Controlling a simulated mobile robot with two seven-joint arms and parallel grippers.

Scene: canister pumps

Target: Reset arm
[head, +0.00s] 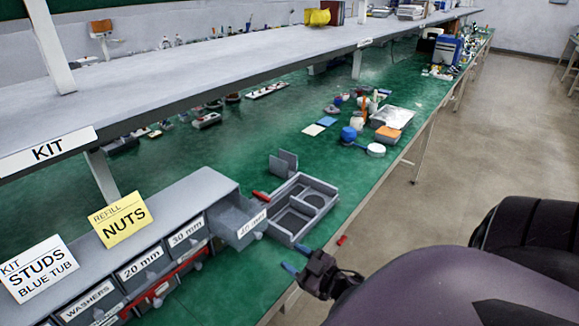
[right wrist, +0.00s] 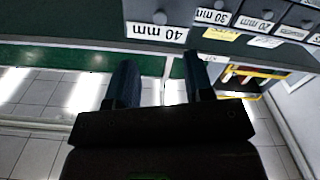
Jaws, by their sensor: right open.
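My right gripper (head: 297,260) is at the front edge of the green bench in the head view, with blue-tipped fingers spread apart and nothing between them. In the right wrist view its two dark fingers (right wrist: 160,88) also stand apart, pointing toward the bench edge. The 40 mm drawer (head: 240,222) is pulled out of the grey drawer unit (head: 190,195), just beyond the gripper and apart from it. The 40 mm drawer's label also shows in the right wrist view (right wrist: 157,33), upside down. My left gripper is not in view.
A grey compartment tray (head: 327,190) lies on the green bench (head: 250,140) beside the open drawer. A small red piece (head: 341,240) is near the front edge. Jars and boxes (head: 370,125) stand farther along. A shelf (head: 200,70) overhangs the bench. The floor (head: 460,150) at right is clear.

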